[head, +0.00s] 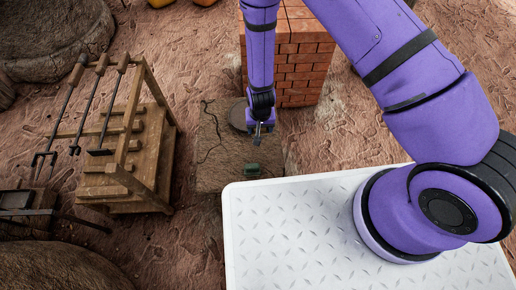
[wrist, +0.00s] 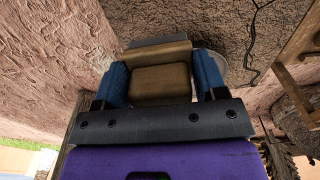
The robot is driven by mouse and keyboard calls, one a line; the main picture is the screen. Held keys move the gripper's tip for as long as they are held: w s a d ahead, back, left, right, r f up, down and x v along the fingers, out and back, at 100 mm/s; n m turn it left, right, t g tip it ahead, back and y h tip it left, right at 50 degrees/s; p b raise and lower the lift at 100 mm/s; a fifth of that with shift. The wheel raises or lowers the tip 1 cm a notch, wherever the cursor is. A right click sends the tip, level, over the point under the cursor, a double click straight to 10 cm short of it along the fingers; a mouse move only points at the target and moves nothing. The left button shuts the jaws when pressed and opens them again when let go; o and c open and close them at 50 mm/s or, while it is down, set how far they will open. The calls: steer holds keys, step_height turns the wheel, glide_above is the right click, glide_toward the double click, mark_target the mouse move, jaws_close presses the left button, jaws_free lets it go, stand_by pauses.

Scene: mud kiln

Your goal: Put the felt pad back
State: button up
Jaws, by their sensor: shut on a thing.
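My gripper (head: 258,130) points down over the cracked slab in the head view. In the wrist view its two blue fingers (wrist: 159,85) are shut on a brown, blocky piece (wrist: 160,80) with a tan strip along its far edge. It looks like the felt pad, but its material is not clear. A grey round disc (head: 237,115) lies on the slab beside the gripper, partly hidden by it. The disc's edge also shows behind the right finger in the wrist view. A small dark green block (head: 252,168) lies on the slab nearer to me, apart from the gripper.
The cracked slab (head: 212,150) has bare room at its left. A red brick stack (head: 302,68) stands behind it. A wooden rack (head: 150,150) with hanging iron tools (head: 92,105) stands at left. My white base deck lies in front at right.

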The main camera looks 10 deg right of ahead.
steer(key=f, duration=0.3)
steer(key=s+f, duration=0.1)
steer(key=f, duration=0.1)
steer(key=shift+a+f, duration=0.15)
steer(key=shift+a, duration=0.25)
steer(key=shift+f, duration=2.55)
steer(key=o, duration=0.9)
steer(key=shift+c, duration=0.2)
step_height(320, 180, up, 12)
steer(key=shift+r, duration=0.1)
